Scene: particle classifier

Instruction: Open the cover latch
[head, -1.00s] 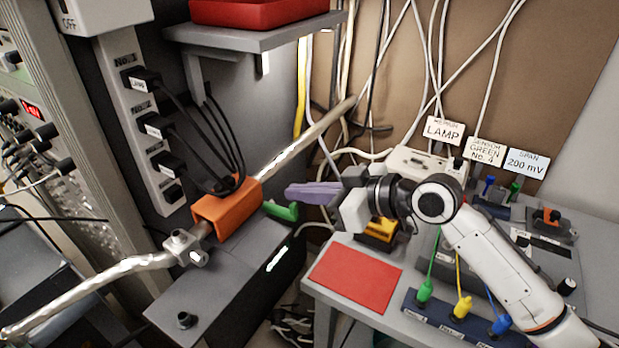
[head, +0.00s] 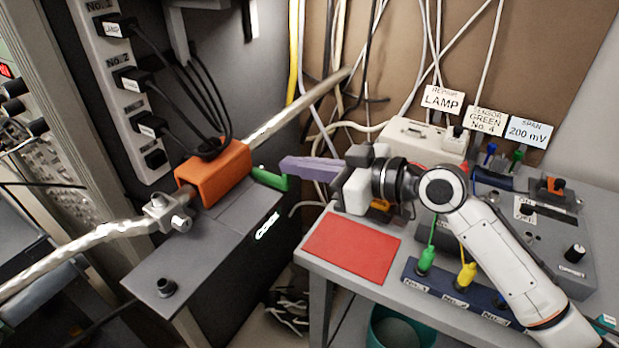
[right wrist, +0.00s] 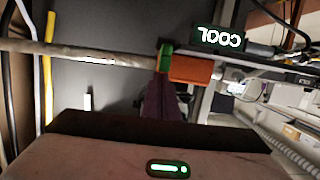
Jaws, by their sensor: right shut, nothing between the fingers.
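The orange cover (head: 213,173) sits around the metal pipe on top of a dark box. A green latch (head: 270,179) sticks out to the right from the cover's side. My right gripper (head: 284,164) has purple fingers, shut and empty, pointing left. In the head view their tips appear just above the latch; I cannot tell whether they touch it. In the right wrist view the fingers (right wrist: 165,98) reach up toward the green latch (right wrist: 166,58), beside the orange cover (right wrist: 192,69). My left gripper is not in view.
The metal pipe (head: 300,104) runs diagonally behind the fingers. Black cables drop from a power strip (head: 125,85) behind the cover. A grey bench with a red mat (head: 351,248) and sockets stands at right. A teal bin (head: 400,328) is below it.

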